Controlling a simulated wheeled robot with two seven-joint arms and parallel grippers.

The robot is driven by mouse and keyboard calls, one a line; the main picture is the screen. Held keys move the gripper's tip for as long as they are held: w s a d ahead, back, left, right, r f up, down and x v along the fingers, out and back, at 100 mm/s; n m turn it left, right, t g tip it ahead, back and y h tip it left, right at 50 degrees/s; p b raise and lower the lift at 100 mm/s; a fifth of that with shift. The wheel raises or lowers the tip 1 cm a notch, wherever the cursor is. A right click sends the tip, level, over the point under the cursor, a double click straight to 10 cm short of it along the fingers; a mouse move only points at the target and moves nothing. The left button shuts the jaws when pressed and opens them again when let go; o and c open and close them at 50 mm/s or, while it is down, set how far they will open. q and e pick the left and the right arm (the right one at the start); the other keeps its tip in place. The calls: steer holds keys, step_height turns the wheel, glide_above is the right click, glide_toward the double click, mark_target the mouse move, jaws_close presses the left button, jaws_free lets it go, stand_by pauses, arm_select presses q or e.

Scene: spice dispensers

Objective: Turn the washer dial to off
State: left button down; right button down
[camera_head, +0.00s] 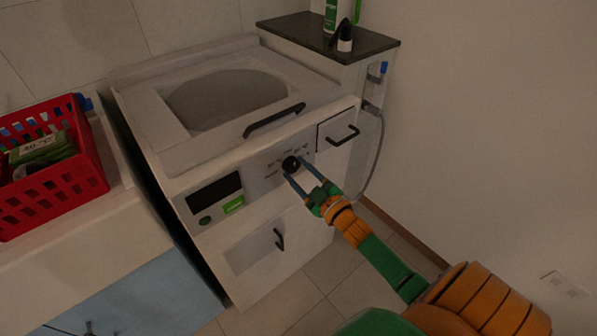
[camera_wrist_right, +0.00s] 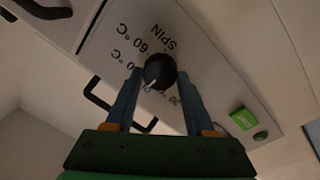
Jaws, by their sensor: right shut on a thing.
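The white washer (camera_head: 225,110) stands in the middle of the head view. Its black round dial (camera_head: 291,164) is on the front panel, with printed markings around it. In the right wrist view the dial (camera_wrist_right: 159,71) shows a light pointer line toward the lower left, and "SPIN" and "60 °C" are readable beside it. My right gripper (camera_head: 299,172) reaches in from the lower right, its two blue fingers on either side of the dial. It also shows in the right wrist view (camera_wrist_right: 158,84), shut on the dial. My left gripper is not in view.
A dark display (camera_head: 214,192) and a green button (camera_head: 234,205) are left of the dial. Black handles (camera_head: 274,120) stick out of the washer. A red basket (camera_head: 48,165) stands at the left. A dark shelf (camera_head: 300,33) holds bottles at the back. A grey hose (camera_head: 379,150) hangs at the right.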

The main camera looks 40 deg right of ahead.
stand_by(0.3)
steer(key=shift+c, duration=1.3)
jaws_free()
steer(key=s, duration=0.7)
steer(key=shift+d+f, duration=0.15)
steer(key=shift+f, duration=0.05)
steer(key=shift+f, duration=0.1)
